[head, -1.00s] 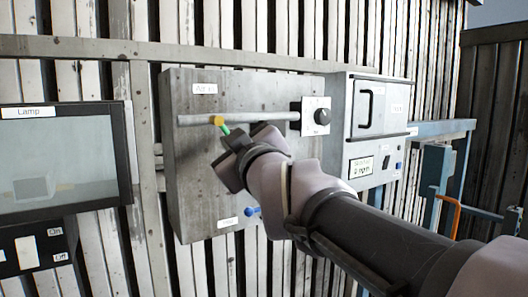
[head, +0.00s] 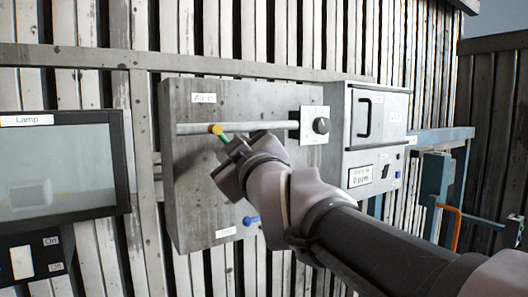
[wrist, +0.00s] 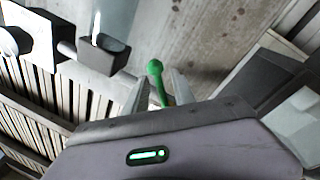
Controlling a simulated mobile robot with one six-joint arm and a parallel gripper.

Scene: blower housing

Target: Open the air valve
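The air valve is on a horizontal metal pipe across a grey panel. In the head view it shows a yellow part (head: 216,129) on the pipe and a short green handle (head: 225,137) pointing down and right. My gripper (head: 235,147) is at the handle's lower end. In the wrist view the green handle (wrist: 155,68), with its rounded end, stands between the two fingers of my gripper (wrist: 158,90). The fingers are apart, with a gap visible on each side of the handle. The handle's lower part is hidden behind my wrist.
A black knob (head: 321,125) on a white plate is at the pipe's right end. A blue handle (head: 251,221) is low on the panel. A lamp screen (head: 55,165) is left, and a grey box with a black handle (head: 364,118) is right.

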